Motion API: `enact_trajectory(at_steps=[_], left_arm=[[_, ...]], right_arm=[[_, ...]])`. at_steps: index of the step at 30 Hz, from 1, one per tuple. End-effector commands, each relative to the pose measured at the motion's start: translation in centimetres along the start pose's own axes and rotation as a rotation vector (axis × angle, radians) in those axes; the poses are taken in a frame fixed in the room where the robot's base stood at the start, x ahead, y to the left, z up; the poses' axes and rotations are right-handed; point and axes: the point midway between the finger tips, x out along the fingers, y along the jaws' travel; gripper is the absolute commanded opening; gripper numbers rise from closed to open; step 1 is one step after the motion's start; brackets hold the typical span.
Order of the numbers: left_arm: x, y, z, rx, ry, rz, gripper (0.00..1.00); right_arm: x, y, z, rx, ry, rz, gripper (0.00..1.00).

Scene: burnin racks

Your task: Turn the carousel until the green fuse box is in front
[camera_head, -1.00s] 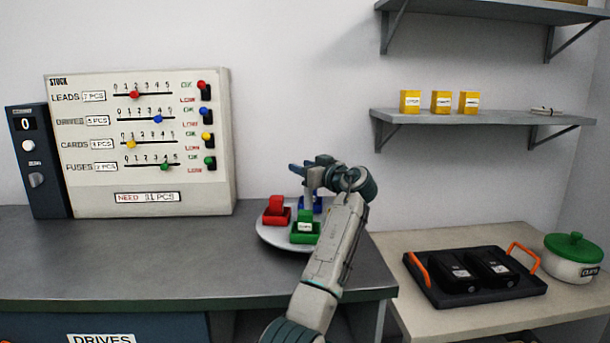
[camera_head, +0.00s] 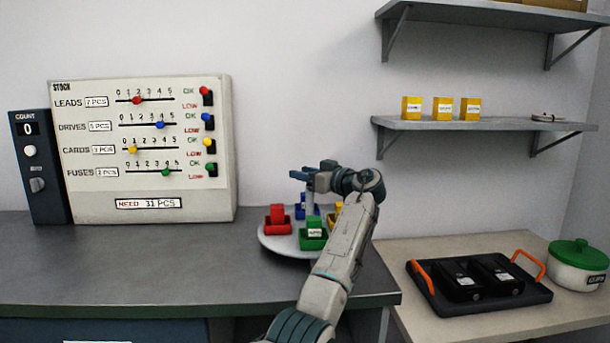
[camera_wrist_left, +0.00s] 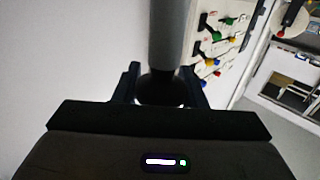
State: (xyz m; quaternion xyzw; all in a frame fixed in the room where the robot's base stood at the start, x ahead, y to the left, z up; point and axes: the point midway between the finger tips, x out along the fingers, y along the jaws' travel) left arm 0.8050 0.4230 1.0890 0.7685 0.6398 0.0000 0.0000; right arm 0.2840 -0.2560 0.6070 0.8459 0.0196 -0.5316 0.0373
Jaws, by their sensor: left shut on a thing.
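The post (camera_wrist_left: 167,40) also shows between the fingers in the left wrist view. My right gripper is not in view.
A stock panel (camera_head: 145,150) with sliders and a dark counter unit (camera_head: 40,165) stand at the left. A side table at right holds a black tray (camera_head: 480,280) and a green-lidded pot (camera_head: 578,264). A shelf (camera_head: 480,124) carries yellow boxes.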

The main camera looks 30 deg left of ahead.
Motion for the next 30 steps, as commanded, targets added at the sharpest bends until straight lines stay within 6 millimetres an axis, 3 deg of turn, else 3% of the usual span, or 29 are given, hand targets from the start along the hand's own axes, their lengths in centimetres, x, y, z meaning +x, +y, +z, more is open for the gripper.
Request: enact_trajectory(at_steps=[4, 5, 8, 16, 20, 30], left_arm=[[0.0, 0.0, -0.3, -0.003, 0.002, 0.001, 0.00], [0.0, 0.0, -0.3, -0.003, 0.002, 0.001, 0.41], [0.0, 0.0, -0.2, -0.002, 0.002, 0.001, 0.59], [0.0, 0.0, -0.1, 0.000, 0.001, 0.001, 0.59], [-1.0, 0.1, 0.0, -0.001, 0.000, 0.004, 0.59], [-7.5, 0.1, 0.1, -0.002, 0.000, 0.004, 0.59]], right_arm=[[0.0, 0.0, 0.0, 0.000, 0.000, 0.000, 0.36], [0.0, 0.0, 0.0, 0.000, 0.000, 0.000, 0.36], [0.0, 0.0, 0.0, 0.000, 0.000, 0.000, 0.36], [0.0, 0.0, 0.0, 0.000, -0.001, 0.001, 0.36], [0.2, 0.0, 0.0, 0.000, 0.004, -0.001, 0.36], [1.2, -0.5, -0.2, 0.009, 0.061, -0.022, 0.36]])
